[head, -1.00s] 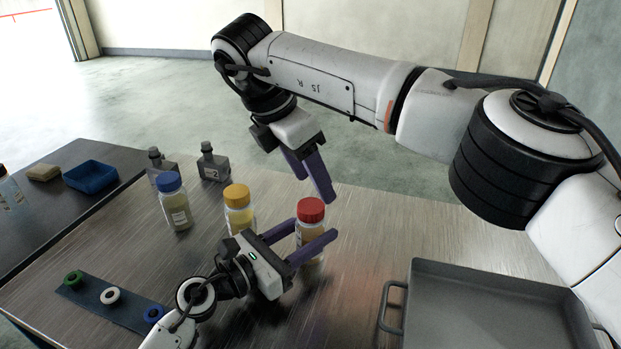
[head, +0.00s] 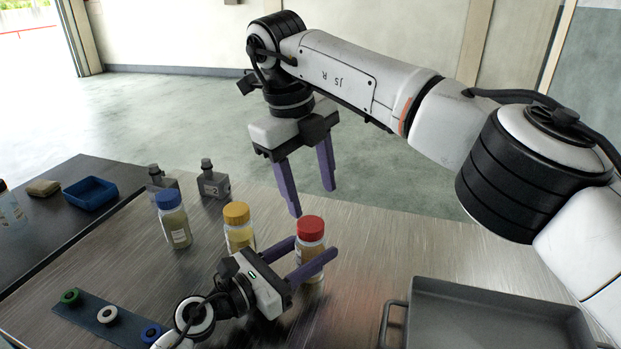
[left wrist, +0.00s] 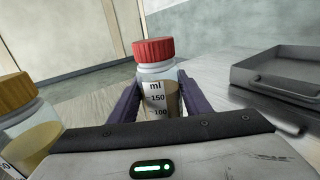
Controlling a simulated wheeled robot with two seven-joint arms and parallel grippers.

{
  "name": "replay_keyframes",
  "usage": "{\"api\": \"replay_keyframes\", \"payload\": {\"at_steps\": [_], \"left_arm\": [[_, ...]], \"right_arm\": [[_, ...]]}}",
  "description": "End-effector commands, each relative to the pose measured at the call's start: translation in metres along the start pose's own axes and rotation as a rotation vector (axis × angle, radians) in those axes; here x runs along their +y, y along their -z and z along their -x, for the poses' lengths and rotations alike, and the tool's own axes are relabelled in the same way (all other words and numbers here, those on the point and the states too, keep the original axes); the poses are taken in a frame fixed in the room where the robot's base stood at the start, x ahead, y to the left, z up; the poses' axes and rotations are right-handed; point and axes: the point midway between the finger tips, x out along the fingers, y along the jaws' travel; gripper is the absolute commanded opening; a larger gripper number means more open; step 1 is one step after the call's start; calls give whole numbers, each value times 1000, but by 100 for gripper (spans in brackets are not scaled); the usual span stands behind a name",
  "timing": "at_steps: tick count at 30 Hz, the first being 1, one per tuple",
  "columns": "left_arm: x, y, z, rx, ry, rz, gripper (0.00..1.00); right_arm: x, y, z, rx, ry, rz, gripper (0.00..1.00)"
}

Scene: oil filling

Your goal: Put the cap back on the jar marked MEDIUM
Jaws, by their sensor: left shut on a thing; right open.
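A jar with a red cap (head: 310,228) stands on the metal table. The red cap also shows on top of the jar in the left wrist view (left wrist: 153,50). The jar body (left wrist: 157,97) has a scale in ml and holds brownish liquid. My left gripper (head: 314,250) is shut on this jar, one finger on each side below the cap. My right gripper (head: 312,200) is open and empty, pointing down above the red cap. A yellow-capped jar (head: 238,228) and a blue-capped jar (head: 173,222) stand to the left. No word MEDIUM is readable.
A grey tray (head: 490,290) sits at the right. A dark strip (head: 88,312) with green, white and blue rings lies front left. Two small grey bottles (head: 212,183) stand behind the jars. A blue bin (head: 90,194) is on the dark side table.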

Motion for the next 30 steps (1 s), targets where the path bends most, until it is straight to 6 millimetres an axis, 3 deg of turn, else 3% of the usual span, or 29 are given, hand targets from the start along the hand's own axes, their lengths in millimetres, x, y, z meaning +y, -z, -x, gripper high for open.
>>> {"api": "replay_keyframes", "payload": {"at_steps": [18,24,30], "left_arm": [[0,0,0,1,0,0,0],[0,0,0,1,0,0,0],[0,0,0,1,0,0,0]], "right_arm": [[-3,0,12,-126,-109,1290,54],[-3,0,14,-177,-112,1569,54],[-3,0,15,-198,-110,1678,54]]}}
